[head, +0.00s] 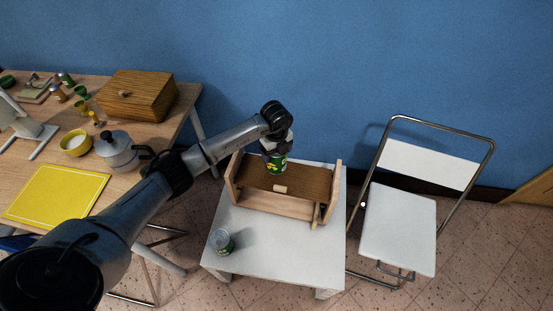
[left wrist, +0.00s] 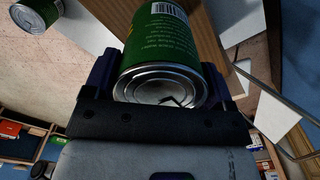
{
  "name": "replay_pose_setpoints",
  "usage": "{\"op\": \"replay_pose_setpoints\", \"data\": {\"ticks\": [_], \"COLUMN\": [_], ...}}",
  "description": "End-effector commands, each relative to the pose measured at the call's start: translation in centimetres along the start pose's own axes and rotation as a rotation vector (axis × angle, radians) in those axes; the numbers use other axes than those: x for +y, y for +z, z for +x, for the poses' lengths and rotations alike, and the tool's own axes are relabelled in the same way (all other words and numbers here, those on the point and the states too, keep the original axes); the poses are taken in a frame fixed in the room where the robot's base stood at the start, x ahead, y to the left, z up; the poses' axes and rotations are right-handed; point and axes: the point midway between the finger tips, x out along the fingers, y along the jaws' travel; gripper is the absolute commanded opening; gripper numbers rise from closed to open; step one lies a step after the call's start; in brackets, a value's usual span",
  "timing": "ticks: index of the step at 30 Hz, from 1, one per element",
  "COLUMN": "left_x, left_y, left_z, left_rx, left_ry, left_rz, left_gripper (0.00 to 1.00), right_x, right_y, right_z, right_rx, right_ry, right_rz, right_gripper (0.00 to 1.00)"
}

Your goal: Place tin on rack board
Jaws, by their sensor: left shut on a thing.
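A green tin (head: 277,163) is held in my left gripper (head: 275,152), over the back part of the wooden rack board (head: 300,182). In the left wrist view the tin (left wrist: 170,38) sits between the fingers of my left gripper (left wrist: 168,85), its metal end facing the camera. The rack has wooden side panels and stands on a small white table (head: 260,250). I cannot tell whether the tin touches the board. A second tin (head: 222,242) stands at the table's front left; it also shows in the left wrist view (left wrist: 34,14). My right gripper is not in view.
A light wooden piece (head: 280,188) lies on the rack's front. A white folding chair (head: 400,225) stands at the right.

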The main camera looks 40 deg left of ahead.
Motion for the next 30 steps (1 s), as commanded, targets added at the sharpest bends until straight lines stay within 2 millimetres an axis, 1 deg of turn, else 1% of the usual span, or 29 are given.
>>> {"op": "replay_pose_setpoints", "data": {"ticks": [2, 9, 11, 20, 24, 25, 30], "left_x": [0.0, 0.0, -0.1, -0.1, -0.1, 0.0, 0.0], "left_y": [0.0, -0.1, -0.1, 0.0, 0.0, -0.1, -0.1], "left_z": [0.4, 3.4, 3.8, 3.8, 4.2, 4.3, 4.2], "left_rx": [0.000, 0.001, 0.000, -0.001, 0.000, 0.000, 0.000], "left_ry": [-0.001, 0.000, -0.001, -0.002, -0.001, 0.001, 0.001], "left_rz": [0.000, 0.000, 0.000, 0.001, 0.001, 0.001, 0.001], "left_gripper": [0.38, 0.38, 0.38, 0.38, 0.38, 0.80, 0.96], "right_x": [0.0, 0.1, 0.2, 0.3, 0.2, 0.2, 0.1], "right_y": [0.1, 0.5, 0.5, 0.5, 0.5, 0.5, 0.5], "right_z": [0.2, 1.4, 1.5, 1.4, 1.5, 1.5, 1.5], "right_rx": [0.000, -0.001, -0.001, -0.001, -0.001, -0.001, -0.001], "right_ry": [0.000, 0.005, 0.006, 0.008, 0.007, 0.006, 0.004], "right_rz": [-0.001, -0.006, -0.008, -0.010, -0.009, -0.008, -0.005], "right_gripper": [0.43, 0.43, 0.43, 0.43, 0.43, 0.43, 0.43]}}
